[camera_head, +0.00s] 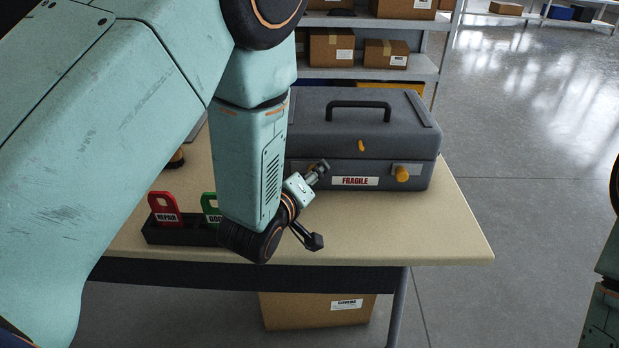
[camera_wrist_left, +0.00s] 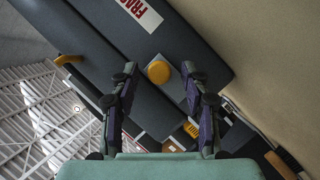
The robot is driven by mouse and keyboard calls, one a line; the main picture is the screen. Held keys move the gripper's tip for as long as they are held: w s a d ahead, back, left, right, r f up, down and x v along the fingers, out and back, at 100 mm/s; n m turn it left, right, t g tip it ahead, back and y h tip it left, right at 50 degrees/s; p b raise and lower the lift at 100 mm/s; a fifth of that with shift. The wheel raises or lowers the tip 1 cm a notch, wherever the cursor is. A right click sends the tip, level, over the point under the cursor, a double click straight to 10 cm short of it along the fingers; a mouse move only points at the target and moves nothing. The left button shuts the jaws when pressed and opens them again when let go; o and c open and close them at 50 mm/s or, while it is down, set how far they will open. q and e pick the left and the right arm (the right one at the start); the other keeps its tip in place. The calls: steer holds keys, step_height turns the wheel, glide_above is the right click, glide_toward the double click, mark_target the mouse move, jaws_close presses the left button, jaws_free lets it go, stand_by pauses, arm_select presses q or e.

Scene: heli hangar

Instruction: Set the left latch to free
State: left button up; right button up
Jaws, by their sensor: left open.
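A grey case (camera_head: 360,120) with a black handle stands on the table and carries a FRAGILE label (camera_head: 354,181). Right of the label is an orange round latch knob (camera_head: 402,173) on a pale plate. My left arm hides the case's left front in the head view. In the left wrist view, the left latch (camera_wrist_left: 158,72) shows as an orange round knob on a grey plate, close to the label (camera_wrist_left: 138,12). My left gripper (camera_head: 320,205) is open in front of the case; in the wrist view its fingertips (camera_wrist_left: 159,68) lie either side of the knob. Contact cannot be told.
A black holder (camera_head: 182,235) with a red REPAIR tag (camera_head: 164,208) and a green GOOD tag (camera_head: 211,207) lies near the table's front. An orange catch (camera_head: 361,146) sits on the lid. The table's right end (camera_head: 450,235) is clear. Shelves with boxes stand behind.

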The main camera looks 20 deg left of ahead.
arm_select(q)
steer(key=shift+w+f, duration=0.1)
steer(key=shift+w, duration=0.1)
steer(key=shift+s, duration=0.1)
steer(key=c, duration=0.4)
jaws_close()
